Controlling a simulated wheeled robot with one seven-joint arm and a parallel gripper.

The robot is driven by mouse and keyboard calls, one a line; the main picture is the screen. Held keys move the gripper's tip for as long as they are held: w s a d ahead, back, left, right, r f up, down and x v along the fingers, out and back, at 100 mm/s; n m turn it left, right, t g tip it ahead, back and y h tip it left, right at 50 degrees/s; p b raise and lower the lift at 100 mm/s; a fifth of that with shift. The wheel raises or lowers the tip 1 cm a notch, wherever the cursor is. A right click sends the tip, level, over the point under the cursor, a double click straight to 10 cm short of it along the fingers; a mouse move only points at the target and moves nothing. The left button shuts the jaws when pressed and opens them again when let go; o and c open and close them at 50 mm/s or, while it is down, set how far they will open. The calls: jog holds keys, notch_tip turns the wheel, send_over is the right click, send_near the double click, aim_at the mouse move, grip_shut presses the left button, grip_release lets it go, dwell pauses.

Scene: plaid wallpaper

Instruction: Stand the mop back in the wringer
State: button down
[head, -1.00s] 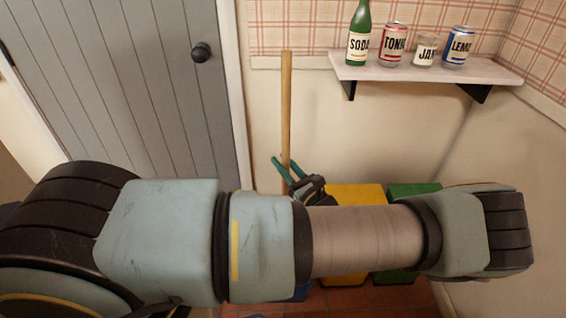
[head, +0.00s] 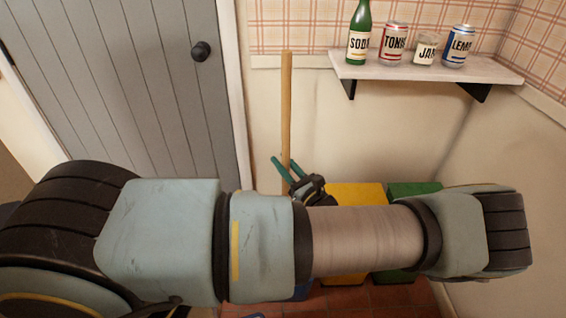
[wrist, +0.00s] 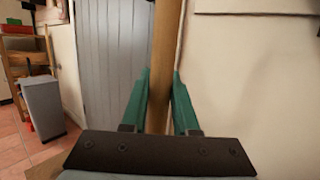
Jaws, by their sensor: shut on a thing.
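The mop's wooden handle (head: 286,105) stands upright in front of the pale wall, just right of the door frame. My gripper (head: 282,160) has its teal fingers on either side of the handle and is shut on it. In the wrist view the handle (wrist: 164,60) runs between the fingers (wrist: 161,73). The mop head and the lower handle are hidden behind my arm. I cannot make out the wringer; a small blue patch (head: 303,291) shows below my arm, but I cannot tell what it belongs to.
A yellow bin (head: 356,193) and a green bin (head: 413,188) stand behind my arm. A wall shelf (head: 430,70) holds a bottle, cans and a jar at the upper right. A grey door (head: 120,90) is left. A grey bin (wrist: 43,108) shows in the wrist view.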

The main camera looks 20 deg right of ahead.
jog(key=c, duration=0.6)
grip_release()
jog(key=shift+f, duration=0.15)
jog(key=b+v, duration=0.4)
jog(key=v, duration=0.6)
jog(key=w+a+r+n+g+y, duration=0.2)
jog(key=a+n+g+y, duration=0.2)
jog(key=a+n+g, duration=1.2)
jog(key=a+r+n+g+h, duration=0.1)
jog(key=a+r+n+h, duration=1)
jog(key=a+r+n, duration=0.2)
jog(key=shift+w+a+r+n+g, duration=0.3)
jog(key=shift+w+r+n+g, duration=0.1)
jog(key=shift+r+n, duration=0.6)
